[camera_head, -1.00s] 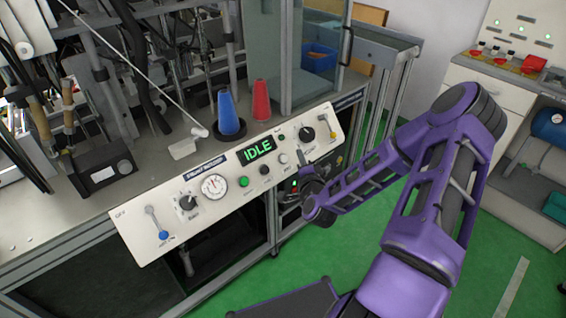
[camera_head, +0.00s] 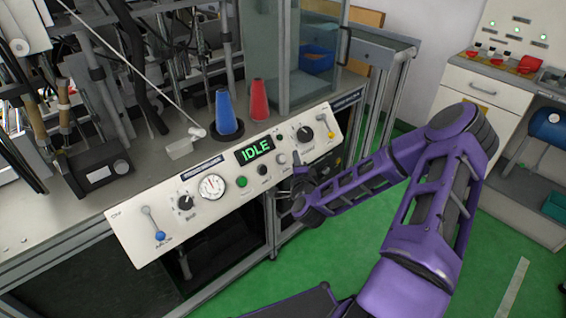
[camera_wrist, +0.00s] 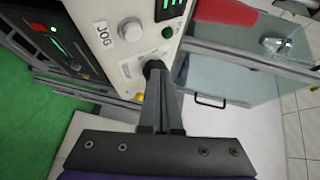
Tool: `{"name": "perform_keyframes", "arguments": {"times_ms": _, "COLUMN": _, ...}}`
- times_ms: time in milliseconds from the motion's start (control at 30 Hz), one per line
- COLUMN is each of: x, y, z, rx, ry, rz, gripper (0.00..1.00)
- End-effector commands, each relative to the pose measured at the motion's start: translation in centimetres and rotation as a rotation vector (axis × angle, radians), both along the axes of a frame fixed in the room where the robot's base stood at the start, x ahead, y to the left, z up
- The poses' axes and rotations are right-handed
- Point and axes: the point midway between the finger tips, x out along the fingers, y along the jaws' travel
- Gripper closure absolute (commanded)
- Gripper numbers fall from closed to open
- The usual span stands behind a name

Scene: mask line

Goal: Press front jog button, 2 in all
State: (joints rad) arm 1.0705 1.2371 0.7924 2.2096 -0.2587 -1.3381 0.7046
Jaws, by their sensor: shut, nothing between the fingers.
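The jog button is a round pale grey button (camera_wrist: 130,30) beside the printed word JOG in the wrist view. It appears to be the pale button (camera_head: 281,158) right of the black button on the sloped panel (camera_head: 130,232) in the head view. My gripper (camera_wrist: 154,72) is shut and empty. In the wrist view its fingertips overlap the panel beyond the jog button, apart from it in the picture. In the head view my gripper (camera_head: 297,175) is near the panel's lower right part; whether it touches is unclear.
The panel also carries a green button (camera_head: 241,182), a gauge (camera_head: 212,187), a black knob (camera_head: 305,133) and a green display (camera_head: 255,150) reading IDLE. Blue (camera_head: 226,112) and red (camera_head: 259,100) cones stand behind it. Green floor is open in front.

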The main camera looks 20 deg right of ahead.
Motion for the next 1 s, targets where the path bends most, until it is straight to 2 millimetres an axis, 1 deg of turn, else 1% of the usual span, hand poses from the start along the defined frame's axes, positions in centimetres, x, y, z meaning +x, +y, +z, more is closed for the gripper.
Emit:
{"name": "perform_keyframes", "arguments": {"times_ms": 33, "x": 0.6, "y": 0.3, "z": -0.9, "rx": 0.001, "ry": -0.002, "rz": 0.001, "gripper": 1.0}}
{"name": "perform_keyframes", "arguments": {"times_ms": 200, "x": 2.2, "y": 0.8, "z": -2.3, "rx": 0.0, "ry": -0.001, "rz": 0.001, "gripper": 1.0}}
{"name": "perform_keyframes", "arguments": {"times_ms": 400, "x": 3.2, "y": 1.2, "z": -3.0, "rx": 0.0, "ry": 0.0, "rz": 0.0, "gripper": 1.0}}
{"name": "perform_keyframes", "arguments": {"times_ms": 1000, "x": 3.5, "y": 1.2, "z": -3.0, "rx": 0.0, "ry": 0.0, "rz": -0.001, "gripper": 1.0}}
